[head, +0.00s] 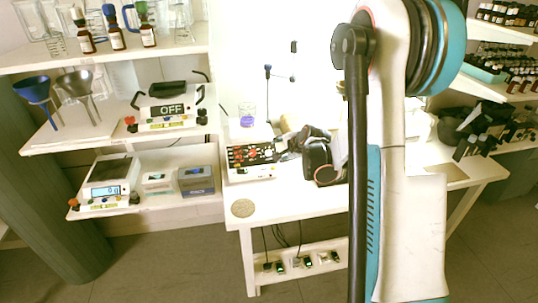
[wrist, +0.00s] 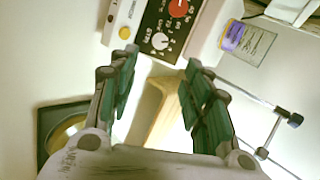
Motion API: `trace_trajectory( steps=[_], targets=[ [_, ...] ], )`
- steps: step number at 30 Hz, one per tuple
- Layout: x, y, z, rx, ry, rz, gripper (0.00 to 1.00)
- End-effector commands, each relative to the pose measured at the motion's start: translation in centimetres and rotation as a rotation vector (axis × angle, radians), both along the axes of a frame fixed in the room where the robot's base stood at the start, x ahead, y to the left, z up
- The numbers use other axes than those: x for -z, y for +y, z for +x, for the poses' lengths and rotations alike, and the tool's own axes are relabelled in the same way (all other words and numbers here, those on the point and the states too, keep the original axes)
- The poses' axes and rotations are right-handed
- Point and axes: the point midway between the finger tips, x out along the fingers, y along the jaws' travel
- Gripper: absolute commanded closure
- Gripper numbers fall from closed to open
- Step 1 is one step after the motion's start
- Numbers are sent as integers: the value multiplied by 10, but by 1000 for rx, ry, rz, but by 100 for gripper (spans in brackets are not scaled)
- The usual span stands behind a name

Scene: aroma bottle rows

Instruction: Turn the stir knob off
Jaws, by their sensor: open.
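The stirrer (head: 250,172) stands on the middle table in the head view, with a black front panel of small knobs and buttons. In the wrist view its panel (wrist: 168,22) appears at the top, tilted, with a red knob (wrist: 178,8) and a white knob (wrist: 160,41) ringed by marks. I cannot read which knob is the stir knob. My gripper (wrist: 161,60) is open and empty, its green-padded fingers apart. The white knob shows between the fingertips in the picture; no contact is visible. In the head view my gripper is small and partly hidden beside the stirrer's right side.
A thin stand rod with a clamp (wrist: 289,118) is at right in the wrist view. A round cork mat (head: 243,208) lies near the table's front left corner. Shelves with instruments, including an OFF sign (head: 172,109), stand at left.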

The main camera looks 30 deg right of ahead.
Motion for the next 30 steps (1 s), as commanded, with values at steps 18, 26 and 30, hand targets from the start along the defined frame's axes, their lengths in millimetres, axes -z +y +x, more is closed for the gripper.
trace_trajectory(
  steps=[18,26,30],
  targets=[
    [70,-3,79,-3,1,-2,55],
    [86,-3,100,-3,1,-2,55],
    [88,-4,103,-2,1,-2,55]
  ],
)
